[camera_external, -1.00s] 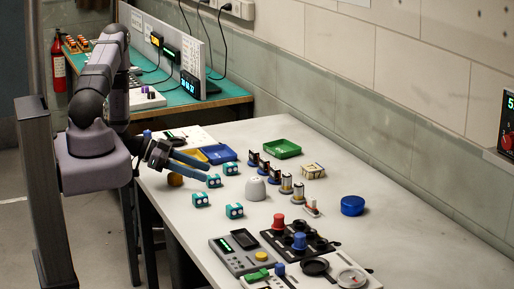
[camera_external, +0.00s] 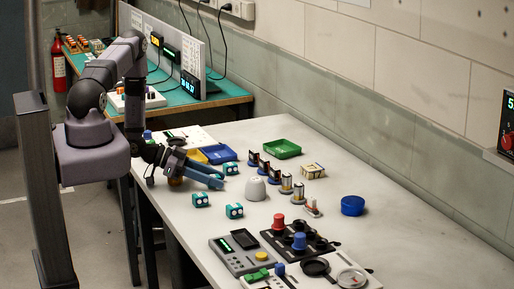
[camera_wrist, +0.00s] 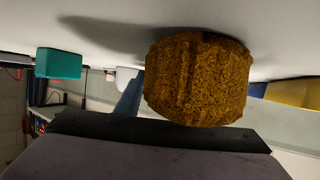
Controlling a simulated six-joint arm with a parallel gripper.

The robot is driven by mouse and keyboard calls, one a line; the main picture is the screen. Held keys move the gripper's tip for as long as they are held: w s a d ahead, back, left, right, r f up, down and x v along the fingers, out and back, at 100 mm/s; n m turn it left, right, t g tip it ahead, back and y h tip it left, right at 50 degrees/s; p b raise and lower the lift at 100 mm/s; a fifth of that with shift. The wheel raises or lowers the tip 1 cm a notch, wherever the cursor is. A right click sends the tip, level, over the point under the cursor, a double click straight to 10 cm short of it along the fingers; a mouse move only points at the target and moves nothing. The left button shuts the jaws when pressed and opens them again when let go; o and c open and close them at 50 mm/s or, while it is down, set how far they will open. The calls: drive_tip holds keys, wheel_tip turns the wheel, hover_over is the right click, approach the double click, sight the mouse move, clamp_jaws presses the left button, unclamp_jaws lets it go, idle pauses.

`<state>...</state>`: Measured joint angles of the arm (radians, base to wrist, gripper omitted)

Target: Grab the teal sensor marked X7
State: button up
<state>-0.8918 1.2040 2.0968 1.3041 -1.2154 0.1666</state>
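Teal block sensors with white round fronts stand on the bench: one (camera_external: 230,168) just beyond my fingers, one (camera_external: 201,200) and one (camera_external: 235,210) nearer the camera. Their markings are too small to read, so I cannot tell which is X7. A sensor by my fingertips is hidden in the external view. My gripper (camera_external: 216,180) is low over the left side of the bench, its two blue fingers apart. In the wrist view a teal block (camera_wrist: 58,63) is at left and a blue finger (camera_wrist: 130,100) shows partly; a brown rough lump (camera_wrist: 198,80) hides much of the middle.
A blue tray (camera_external: 222,158) and yellow tray (camera_wrist: 294,92) lie close behind the gripper. A white dome (camera_external: 255,188) stands to its right, with small upright parts beyond. A green tray (camera_external: 283,149) is at the back.

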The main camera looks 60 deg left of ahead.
sight(214, 175)
drive_tip(key=c, duration=0.7)
drive_tip(key=shift+r, duration=0.1)
drive_tip(key=shift+r+b, duration=1)
drive_tip(key=shift+r, duration=3.9)
